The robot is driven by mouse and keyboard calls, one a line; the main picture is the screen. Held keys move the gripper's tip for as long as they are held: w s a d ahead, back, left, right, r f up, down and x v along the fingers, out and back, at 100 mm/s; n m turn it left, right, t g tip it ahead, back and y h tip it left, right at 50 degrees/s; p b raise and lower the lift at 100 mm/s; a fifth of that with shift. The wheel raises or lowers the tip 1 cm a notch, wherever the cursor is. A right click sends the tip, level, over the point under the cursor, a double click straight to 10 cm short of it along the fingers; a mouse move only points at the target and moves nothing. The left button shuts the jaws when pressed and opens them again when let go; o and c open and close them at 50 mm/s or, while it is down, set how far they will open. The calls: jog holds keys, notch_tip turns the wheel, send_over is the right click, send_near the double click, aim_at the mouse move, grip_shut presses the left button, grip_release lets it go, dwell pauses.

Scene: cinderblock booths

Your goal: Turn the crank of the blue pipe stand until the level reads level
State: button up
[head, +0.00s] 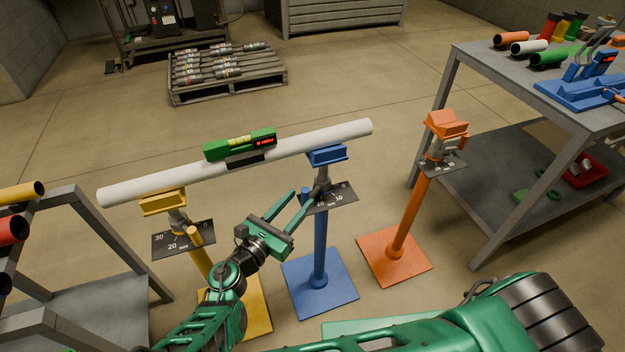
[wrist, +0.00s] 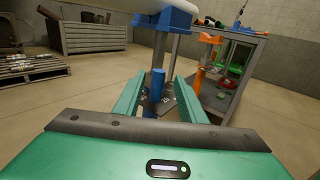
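The blue pipe stand (head: 320,245) stands upright on a square blue base, its blue head (head: 326,153) under the right part of the white pipe (head: 320,139). The green level (head: 222,148) sits on the pipe with a yellow vial and a small display with red text, too small to read surely. The pipe rises to the right in the picture. My gripper (head: 293,207) is open at the blue stand's crank. In the wrist view, the blue crank handle (wrist: 158,78) stands between the two spread green fingers; I see gaps on both sides.
The yellow stand (head: 163,203) bears the pipe's left part. The orange stand (head: 406,215) is free, to the right. A grey workbench (head: 470,75) is at the right, a grey rack (head: 85,225) at the left. A pallet (head: 262,84) lies behind on open floor.

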aim_at(313, 192)
jog(key=x, duration=0.9)
jog(key=shift+w+a, duration=0.1)
jog(key=shift+a, duration=0.1)
grip_shut()
